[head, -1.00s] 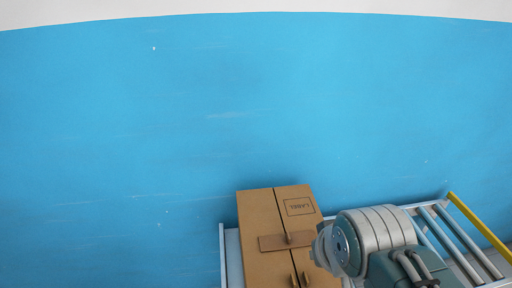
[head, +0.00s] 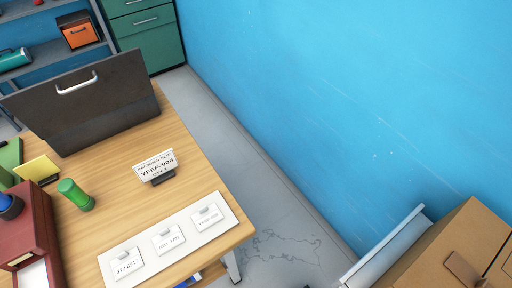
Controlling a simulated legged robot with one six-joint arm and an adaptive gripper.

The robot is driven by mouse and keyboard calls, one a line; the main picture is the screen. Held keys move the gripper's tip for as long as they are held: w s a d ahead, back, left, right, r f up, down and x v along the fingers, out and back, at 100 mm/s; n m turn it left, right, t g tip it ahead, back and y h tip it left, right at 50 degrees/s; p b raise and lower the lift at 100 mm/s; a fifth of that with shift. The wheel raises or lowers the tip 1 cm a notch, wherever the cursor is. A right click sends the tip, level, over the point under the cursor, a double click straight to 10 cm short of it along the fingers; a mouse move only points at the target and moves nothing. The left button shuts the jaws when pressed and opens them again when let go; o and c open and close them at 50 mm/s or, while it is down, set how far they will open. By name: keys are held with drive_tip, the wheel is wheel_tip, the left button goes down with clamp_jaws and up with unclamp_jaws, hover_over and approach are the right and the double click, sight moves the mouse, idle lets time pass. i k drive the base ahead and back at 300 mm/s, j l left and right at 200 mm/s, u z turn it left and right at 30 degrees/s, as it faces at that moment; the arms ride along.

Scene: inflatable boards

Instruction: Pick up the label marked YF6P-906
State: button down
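A packing slip (head: 155,164) reading YF6P-906 stands in a dark holder on the wooden table. In front of it, a white board (head: 226,227) lies near the table's front right corner with three white labels on it. The right label (head: 208,217) has small print that seems to read YF6P-906, but is hard to make out. The middle label (head: 169,239) and the left label (head: 127,263) carry other codes. My gripper is not in view.
The wooden table (head: 200,178) also bears a green cylinder (head: 75,194), a dark red box (head: 30,233) and a dark case (head: 100,105). A cardboard box (head: 440,245) is at the lower right. Grey floor lies clear between table and blue wall.

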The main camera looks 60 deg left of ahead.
sight(206, 217)
drive_tip(key=k+j+u, duration=0.1)
drive_tip(key=u, duration=0.35)
drive_tip(key=k+j+u, duration=0.15)
drive_tip(key=u, duration=0.25)
drive_tip(key=k+j+u, duration=0.25)
drive_tip(key=u, duration=0.2)
drive_tip(key=i+l+u, duration=0.1)
drive_tip(key=u, duration=0.3)
drive_tip(key=i+l+u, duration=0.1)
drive_tip(key=u, duration=0.35)
drive_tip(key=i+l+u, duration=0.1)
drive_tip(key=u, duration=0.3)
drive_tip(key=l+u, duration=0.2)
drive_tip(key=u, duration=0.2)
drive_tip(key=k+j, duration=0.15)
drive_tip(key=k, duration=0.15)
drive_tip(key=k+j, duration=0.15)
drive_tip(key=k, duration=0.15)
